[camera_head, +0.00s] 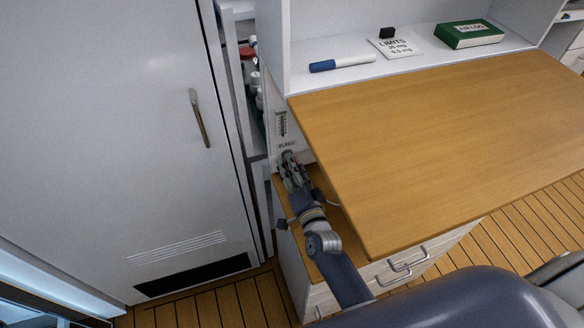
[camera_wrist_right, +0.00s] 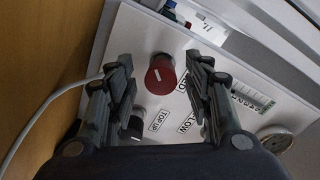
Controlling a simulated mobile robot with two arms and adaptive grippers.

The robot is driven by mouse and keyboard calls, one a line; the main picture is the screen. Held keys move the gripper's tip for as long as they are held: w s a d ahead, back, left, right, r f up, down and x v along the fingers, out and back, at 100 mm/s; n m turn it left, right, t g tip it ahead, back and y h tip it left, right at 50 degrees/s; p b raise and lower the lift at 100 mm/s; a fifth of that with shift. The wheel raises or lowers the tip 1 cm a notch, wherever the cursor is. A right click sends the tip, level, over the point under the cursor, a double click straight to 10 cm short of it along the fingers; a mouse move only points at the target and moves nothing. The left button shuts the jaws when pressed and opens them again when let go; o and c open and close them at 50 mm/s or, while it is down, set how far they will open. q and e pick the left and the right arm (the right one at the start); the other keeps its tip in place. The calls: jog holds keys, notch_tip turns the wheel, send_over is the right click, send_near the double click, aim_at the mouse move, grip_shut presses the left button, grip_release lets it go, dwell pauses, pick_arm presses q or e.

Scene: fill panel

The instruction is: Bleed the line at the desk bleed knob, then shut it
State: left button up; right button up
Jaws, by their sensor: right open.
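The red bleed knob (camera_wrist_right: 160,76), with a white pointer line, stands out from a white panel (camera_wrist_right: 128,28) in the right wrist view. A label beside it is partly covered and ends in "ED". My right gripper (camera_wrist_right: 158,64) is open, with one finger on each side of the red knob and visible gaps to both. In the head view my right gripper (camera_head: 290,165) is at the panel (camera_head: 282,103) left of the desk and hides the knob. My left gripper is not in view.
A round metal fitting (camera_wrist_right: 274,139) is at the right. The wooden desk top (camera_head: 430,140) borders my right arm; a closed white door (camera_head: 120,130) stands left.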

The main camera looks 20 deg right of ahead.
jog(key=s, duration=1.1)
jog(key=shift+s+r, duration=0.2)
jog(key=shift+r, duration=0.05)
dwell(0.9)
